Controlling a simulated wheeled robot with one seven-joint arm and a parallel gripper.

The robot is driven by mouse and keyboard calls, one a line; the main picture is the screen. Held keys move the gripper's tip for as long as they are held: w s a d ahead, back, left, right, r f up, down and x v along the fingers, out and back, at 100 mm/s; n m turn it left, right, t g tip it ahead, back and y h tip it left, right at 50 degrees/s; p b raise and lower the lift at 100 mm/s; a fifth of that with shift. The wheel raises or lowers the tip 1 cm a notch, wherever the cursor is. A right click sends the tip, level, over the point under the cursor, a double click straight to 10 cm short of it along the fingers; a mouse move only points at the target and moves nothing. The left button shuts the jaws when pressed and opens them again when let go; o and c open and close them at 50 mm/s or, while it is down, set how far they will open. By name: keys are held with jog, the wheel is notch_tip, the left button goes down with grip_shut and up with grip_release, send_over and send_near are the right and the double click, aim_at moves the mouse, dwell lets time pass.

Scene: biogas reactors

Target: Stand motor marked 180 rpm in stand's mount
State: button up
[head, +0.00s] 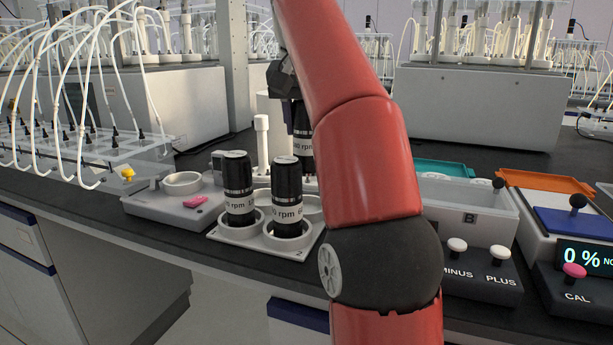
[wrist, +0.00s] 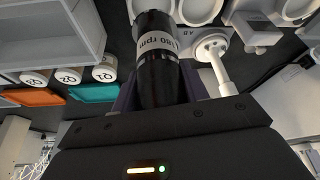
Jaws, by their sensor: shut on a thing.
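My gripper is shut on a black cylindrical motor (wrist: 157,75) whose white label reads 180 rpm in the wrist view; my gripper's fingers (wrist: 160,92) press its sides. In the head view the held motor (head: 302,130) is upright behind my red arm, which partly hides it. It is above and behind a white rack (head: 232,234) with round cups. Two other black motors, one left (head: 238,185) and one right (head: 287,190), stand in the rack's front cups, their labels partly readable. A grey base with a white ring-shaped mount (head: 182,183) is left of the rack.
A white post (head: 262,145) rises behind the rack; it also shows close beside the held motor in the wrist view (wrist: 222,70). A pink piece (head: 196,201) lies on the grey base. A clear bin (head: 465,205) and button boxes (head: 480,268) are to the right.

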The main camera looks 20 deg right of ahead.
aim_at(307, 167)
jog(key=shift+f+b, duration=0.35)
jog(key=shift+f, duration=3.6)
jog(key=shift+f, duration=0.2)
jog(key=o, duration=1.3)
jog(key=shift+f+b, duration=0.15)
jog(key=shift+b, duration=0.25)
